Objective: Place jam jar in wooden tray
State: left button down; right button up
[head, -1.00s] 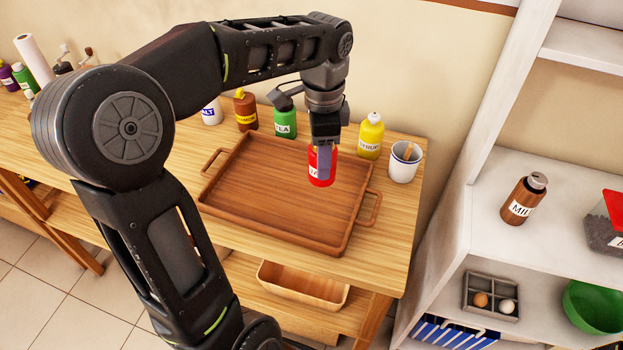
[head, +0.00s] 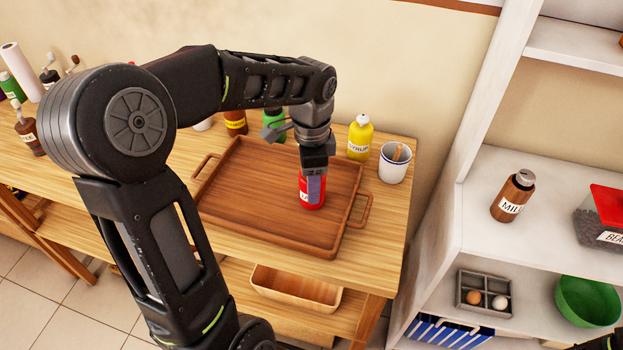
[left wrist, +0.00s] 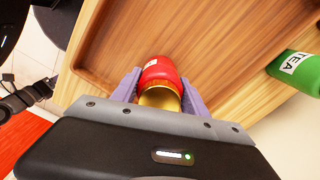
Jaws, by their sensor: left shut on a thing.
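The jam jar (head: 311,205) is red with a white label. My left gripper (head: 313,183) is shut on it from above, and the jar is upright. In the left wrist view the jar (left wrist: 159,72) shows its gold lid between the two purple fingers. The wooden tray (head: 260,218) is a brown rectangle with a handle at each end, on the wooden table. The jar is over the tray's inner floor, right of its middle, at or very near the floor. I cannot tell if its base touches. My right gripper is not seen.
A yellow bottle (head: 360,138) and a white cup (head: 395,163) stand behind the tray's right end. A green tea container (head: 274,127) and a brown bottle (head: 236,122) stand behind it. White shelves (head: 480,230) rise at the right. The rest of the tray floor is clear.

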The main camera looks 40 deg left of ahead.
pick_arm(q)
jog(key=shift+f, duration=0.1)
jog(key=c, duration=0.6)
grip_release()
notch_tip(320, 180, up, 12)
jog(key=shift+r+p, duration=0.15)
jog(key=shift+p, duration=0.2)
